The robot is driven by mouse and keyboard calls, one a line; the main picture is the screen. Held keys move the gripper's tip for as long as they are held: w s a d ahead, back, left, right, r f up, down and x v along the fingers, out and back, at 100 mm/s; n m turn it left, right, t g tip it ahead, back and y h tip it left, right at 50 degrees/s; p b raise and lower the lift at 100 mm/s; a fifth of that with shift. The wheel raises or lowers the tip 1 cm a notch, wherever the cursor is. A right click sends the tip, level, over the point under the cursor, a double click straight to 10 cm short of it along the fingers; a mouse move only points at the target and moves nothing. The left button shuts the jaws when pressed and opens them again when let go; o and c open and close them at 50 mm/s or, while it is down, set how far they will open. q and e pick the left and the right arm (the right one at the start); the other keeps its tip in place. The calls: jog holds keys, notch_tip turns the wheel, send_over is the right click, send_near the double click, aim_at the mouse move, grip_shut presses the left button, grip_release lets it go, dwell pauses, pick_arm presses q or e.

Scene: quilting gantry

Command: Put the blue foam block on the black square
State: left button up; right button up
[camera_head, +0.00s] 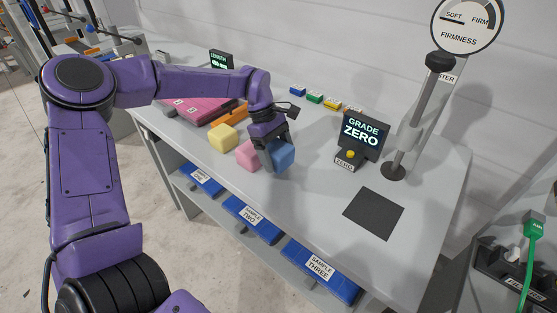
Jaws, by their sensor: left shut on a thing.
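The blue foam block (283,158) is held between the fingers of my left gripper (273,153), at the middle of the white table. The gripper points down and hides part of the block. I cannot tell whether the block touches the table. The black square (373,214) lies flat and bare on the table to the right of the block. A pink block (248,155) sits just left of the gripper, and a yellow block (223,137) is farther left. My right gripper is not in view.
A display reading GRADE ZERO (362,134) and a firmness gauge stand (394,169) rise behind the black square. Blue sample trays (252,220) sit below the table's front edge. Small coloured blocks (315,97) line the back. The table between block and square is clear.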

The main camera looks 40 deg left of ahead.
pick_arm(q)
jog(key=shift+w+f, duration=0.2)
jog(key=shift+f, duration=1.6)
jog(key=shift+f, duration=0.2)
jog(key=o, duration=0.9)
jog(key=shift+r, duration=0.15)
